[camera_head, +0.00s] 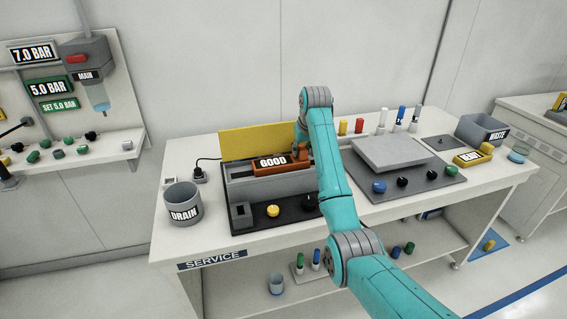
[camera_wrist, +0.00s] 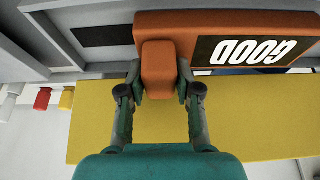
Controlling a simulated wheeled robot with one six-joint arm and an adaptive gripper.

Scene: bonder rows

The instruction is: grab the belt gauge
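The belt gauge appears to be the long orange block with a black "GOOD" display (camera_head: 272,162); it lies along the grey fixture on the service bench. In the wrist view the gauge's orange body (camera_wrist: 170,28) runs across the top, with a short orange grip (camera_wrist: 158,70) sticking out towards me. My gripper (camera_wrist: 159,85) has one finger on each side of this grip, with no clear gap visible. In the head view my gripper (camera_head: 302,150) is at the gauge's right end, partly hidden by my arm. I cannot tell whether the gauge touches the fixture.
A yellow panel (camera_head: 258,138) stands behind the fixture. A drain bucket (camera_head: 183,199) is at left. Right of my arm are a grey plate (camera_head: 392,152), knobs, and a yellow "BAT" block (camera_head: 467,158). A waste bin (camera_head: 480,131) stands at the back right.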

